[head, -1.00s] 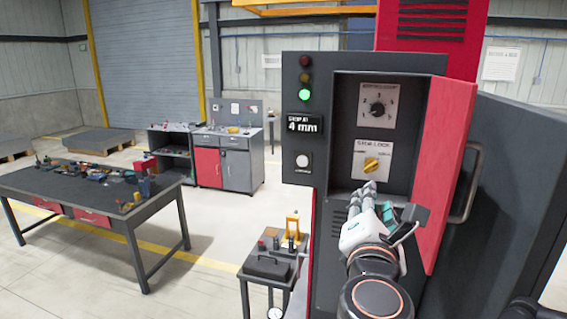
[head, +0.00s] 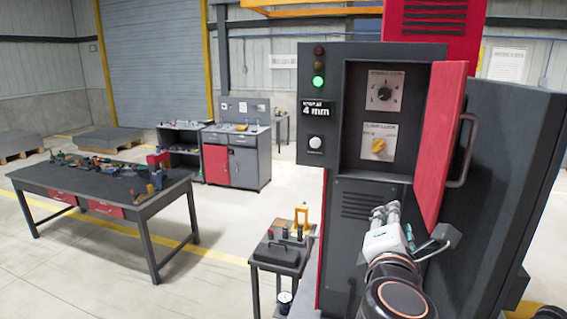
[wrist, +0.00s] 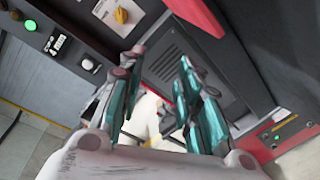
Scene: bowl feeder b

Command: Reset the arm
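My gripper (head: 385,214) is below the open recess of the dark machine cabinet (head: 325,178), in front of its lower vented panel. In the wrist view, my gripper (wrist: 160,66) has its two teal-and-grey fingers apart with nothing held between them. The yellow knob (head: 378,147) on its pale plate is above the fingertips and apart from them. It also shows at the top of the wrist view (wrist: 122,14). A black dial (head: 384,93) sits higher in the recess.
The red cabinet door (head: 441,145) stands open just right of my gripper.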

